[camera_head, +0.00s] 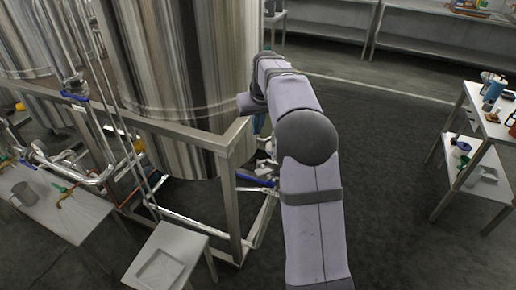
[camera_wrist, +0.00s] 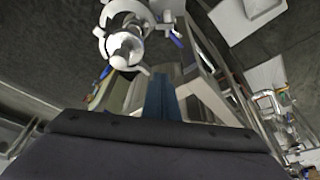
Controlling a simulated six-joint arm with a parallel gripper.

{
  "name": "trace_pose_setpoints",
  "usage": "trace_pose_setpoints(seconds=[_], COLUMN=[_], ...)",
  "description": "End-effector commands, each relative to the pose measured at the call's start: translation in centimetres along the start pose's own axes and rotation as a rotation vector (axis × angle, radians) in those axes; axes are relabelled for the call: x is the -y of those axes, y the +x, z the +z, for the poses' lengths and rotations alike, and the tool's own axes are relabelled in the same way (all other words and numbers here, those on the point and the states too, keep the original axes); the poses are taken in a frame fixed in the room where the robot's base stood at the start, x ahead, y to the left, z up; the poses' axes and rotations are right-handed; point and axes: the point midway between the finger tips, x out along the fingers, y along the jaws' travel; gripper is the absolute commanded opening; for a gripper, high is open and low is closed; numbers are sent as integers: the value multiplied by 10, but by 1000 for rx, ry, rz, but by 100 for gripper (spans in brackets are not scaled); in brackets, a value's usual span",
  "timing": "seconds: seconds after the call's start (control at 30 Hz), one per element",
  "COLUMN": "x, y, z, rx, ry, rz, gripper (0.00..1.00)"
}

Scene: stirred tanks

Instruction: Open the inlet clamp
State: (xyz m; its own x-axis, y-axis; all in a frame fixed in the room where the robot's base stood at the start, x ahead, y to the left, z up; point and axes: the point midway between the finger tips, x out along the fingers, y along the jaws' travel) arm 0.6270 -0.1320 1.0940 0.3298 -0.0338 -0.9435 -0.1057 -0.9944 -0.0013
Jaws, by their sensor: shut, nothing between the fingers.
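My gripper (camera_wrist: 163,98) shows in the wrist view as teal fingers closed together, with nothing between them. In the head view its teal part (camera_head: 259,124) is mostly hidden behind my arm, beside the frame of the large steel tank. A pale round pipe fitting (camera_wrist: 124,44) with a ring around it lies up and left of the fingertips in the wrist view, apart from them. It may be the inlet clamp; I cannot tell whether it is open or shut. A blue valve handle (camera_head: 257,180) sits just below the gripper in the head view.
The steel tank (camera_head: 190,80) stands on a metal frame (camera_head: 233,205) left of my arm. Two low tables (camera_head: 170,258) stand at the lower left. A table with jugs (camera_head: 492,120) stands at the right. The dark floor (camera_head: 395,160) between is clear.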

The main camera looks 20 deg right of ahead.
Motion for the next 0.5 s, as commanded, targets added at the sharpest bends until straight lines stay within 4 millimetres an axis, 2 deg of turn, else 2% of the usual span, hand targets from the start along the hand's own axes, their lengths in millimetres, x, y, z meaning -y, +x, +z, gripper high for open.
trace_pose_setpoints(seconds=[0.5], x=[0], y=[82], z=[1], rx=[5], ry=[-2], rz=[0], gripper=[0])
